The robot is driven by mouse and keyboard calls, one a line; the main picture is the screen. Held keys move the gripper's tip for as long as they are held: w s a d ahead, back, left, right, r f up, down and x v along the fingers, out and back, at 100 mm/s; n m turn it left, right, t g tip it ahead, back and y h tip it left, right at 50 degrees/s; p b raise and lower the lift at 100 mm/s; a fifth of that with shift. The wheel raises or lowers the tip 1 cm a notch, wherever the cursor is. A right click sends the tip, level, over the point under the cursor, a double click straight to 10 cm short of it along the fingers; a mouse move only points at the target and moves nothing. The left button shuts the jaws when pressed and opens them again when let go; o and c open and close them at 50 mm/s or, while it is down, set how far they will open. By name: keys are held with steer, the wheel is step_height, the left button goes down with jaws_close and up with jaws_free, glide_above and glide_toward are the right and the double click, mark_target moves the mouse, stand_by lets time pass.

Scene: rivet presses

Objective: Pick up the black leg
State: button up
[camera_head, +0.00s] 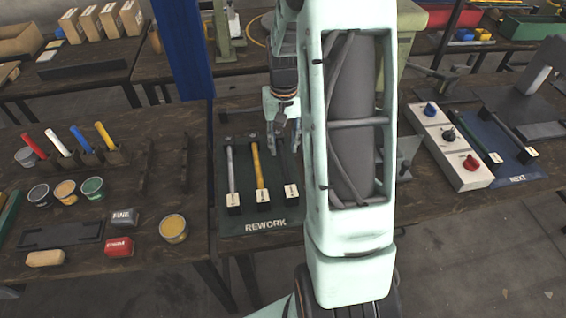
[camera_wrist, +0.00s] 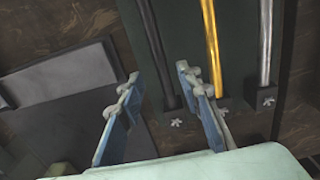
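The black leg (camera_head: 289,168) lies on the dark green REWORK mat (camera_head: 265,226), to the right of a yellow leg (camera_head: 259,165) and a grey leg (camera_head: 230,168). Its near end sits in a dark block with a white label. My gripper (camera_head: 284,138) is over the far part of the black leg and partly hides it. In the wrist view, my gripper (camera_wrist: 159,76) is open, and the black leg (camera_wrist: 154,40) runs between its two fingertips. The yellow leg (camera_wrist: 212,45) is just beyond the right finger. I cannot tell the exact height above the leg.
A blue NEXT mat (camera_head: 515,178) with legs on it lies at right, beside a white box with colored knobs (camera_head: 445,148). At left are colored handles in stands, small tubs (camera_head: 66,192) and a red block (camera_head: 119,247). A blue post (camera_head: 184,50) stands left of my arm.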

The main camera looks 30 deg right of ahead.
mark_target(283, 158)
steer(key=f, duration=0.5)
steer(key=shift+s+a+f, duration=0.2)
steer(key=shift+s+f, duration=0.1)
steer(key=shift+f, duration=0.1)
jaws_close()
